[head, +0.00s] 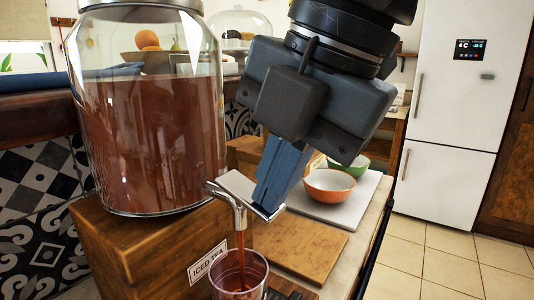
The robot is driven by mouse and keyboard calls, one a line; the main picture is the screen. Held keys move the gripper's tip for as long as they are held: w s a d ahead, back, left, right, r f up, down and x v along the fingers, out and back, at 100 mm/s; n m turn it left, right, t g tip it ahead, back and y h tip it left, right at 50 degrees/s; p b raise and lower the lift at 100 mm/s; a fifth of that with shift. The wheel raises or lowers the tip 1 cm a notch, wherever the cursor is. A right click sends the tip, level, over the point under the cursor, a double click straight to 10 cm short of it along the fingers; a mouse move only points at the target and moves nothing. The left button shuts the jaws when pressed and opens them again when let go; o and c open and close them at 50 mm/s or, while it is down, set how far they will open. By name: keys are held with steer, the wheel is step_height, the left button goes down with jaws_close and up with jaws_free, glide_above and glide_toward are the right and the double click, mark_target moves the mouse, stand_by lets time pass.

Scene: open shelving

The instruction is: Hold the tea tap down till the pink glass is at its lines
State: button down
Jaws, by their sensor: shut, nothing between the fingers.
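A large glass jar (150,140) of brown-red tea stands on a wooden box with an "ICED TEA" label (207,262). Its metal tap (228,195) sticks out at the jar's lower right. My gripper (266,207) is shut and empty, with its fingertips at the tap's flat lever, seemingly pressing on it. A stream of tea runs from the spout into the pink glass (239,275) below. The glass is cut off by the bottom edge of the view. Some tea seems to be in it; its lines and exact level cannot be made out.
An orange bowl (329,187) and a green bowl (352,164) sit on a white board right of my gripper. A wooden board (297,245) lies in front of them. A white fridge (458,110) stands at the back right, with clear tiled floor before it.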

steer(key=shift+r, duration=0.8)
